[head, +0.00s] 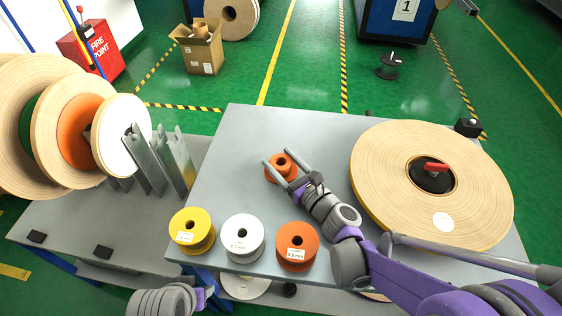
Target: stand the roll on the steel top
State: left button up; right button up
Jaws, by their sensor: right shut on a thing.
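A small orange roll (284,161) with a dark centre hole is between the fingers of my right gripper (277,157), over the middle of the grey steel top (235,140). The gripper is shut on it, one finger on each side, and hides part of its lower right. The roll looks upright, with its hole facing up. I cannot tell whether it touches the steel top or is held just above it. Of my left arm only a grey and purple part shows at the bottom left; its gripper is not in view.
Yellow (191,238), white (243,240) and orange (297,251) spools stand along the front edge. A large tan tape reel (385,165) with a red-handled hub (432,167) fills the right side. Grey upright plates (146,165) and large discs stand left. The back left top is clear.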

jog(key=shift+f, duration=0.1)
jog(key=o, duration=1.4)
